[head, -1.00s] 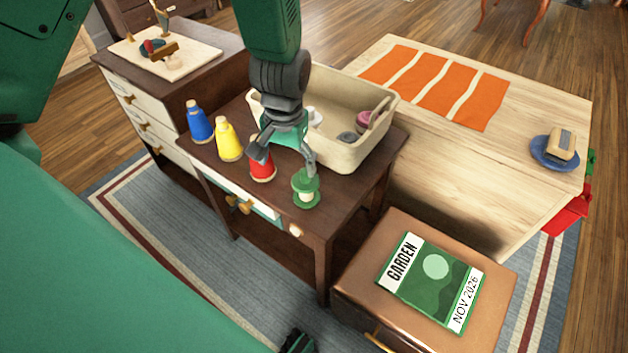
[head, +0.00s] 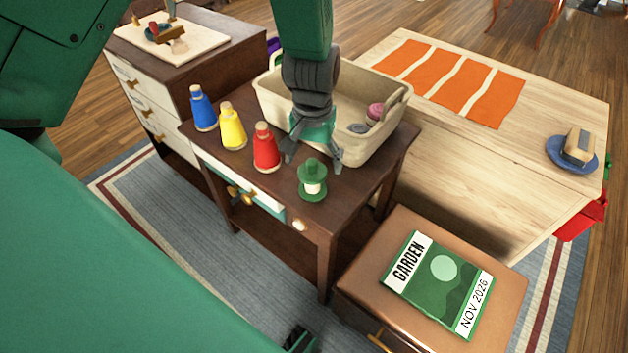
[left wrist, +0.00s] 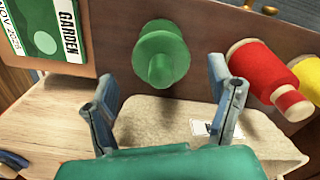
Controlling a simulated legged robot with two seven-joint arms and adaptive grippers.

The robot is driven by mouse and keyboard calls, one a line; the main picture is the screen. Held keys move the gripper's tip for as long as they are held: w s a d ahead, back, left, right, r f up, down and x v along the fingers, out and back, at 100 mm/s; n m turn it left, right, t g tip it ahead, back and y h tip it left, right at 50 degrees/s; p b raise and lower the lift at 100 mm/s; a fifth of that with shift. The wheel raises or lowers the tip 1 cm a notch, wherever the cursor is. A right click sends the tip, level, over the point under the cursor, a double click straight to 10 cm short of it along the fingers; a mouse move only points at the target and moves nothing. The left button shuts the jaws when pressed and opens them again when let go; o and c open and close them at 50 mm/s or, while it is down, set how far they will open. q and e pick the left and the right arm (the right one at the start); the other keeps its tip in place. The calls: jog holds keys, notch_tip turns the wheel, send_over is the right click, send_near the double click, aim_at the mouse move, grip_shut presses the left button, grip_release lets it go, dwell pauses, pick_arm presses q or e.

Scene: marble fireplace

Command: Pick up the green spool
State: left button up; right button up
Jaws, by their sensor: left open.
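The green spool (head: 313,181) stands upright near the front right corner of the dark wooden table (head: 345,205). My left gripper (head: 313,164) is open and empty, pointing down just behind and above the spool in the head view. Its fingers appear one to each side of the spool's line. In the left wrist view the green spool (left wrist: 160,55) shows between and just beyond the tips of the left gripper (left wrist: 163,78), with clear space at both sides. I see no contact.
A red spool (head: 266,150), a yellow spool (head: 232,128) and a blue spool (head: 203,110) stand in a row to the left. A cream basket (head: 385,140) stands close behind the gripper. A lower brown cabinet (head: 380,270) with a magazine (head: 440,280) is at right.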

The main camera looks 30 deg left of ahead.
aim_at(312, 173)
pick_arm(q)
jog(key=f, duration=0.1)
jog(key=f+b, duration=0.1)
jog(key=f, duration=0.2)
jog(key=shift+s+a+f, duration=0.1)
jog(key=shift+a+f, duration=0.05)
jog(key=shift+a, duration=0.15)
jog(key=shift+d, duration=0.3)
jog(key=shift+d+r, duration=0.1)
jog(key=shift+r, duration=0.1)
jog(key=shift+c, duration=1.2)
jog(key=c, duration=1.1)
jog(key=shift+a, duration=0.2)
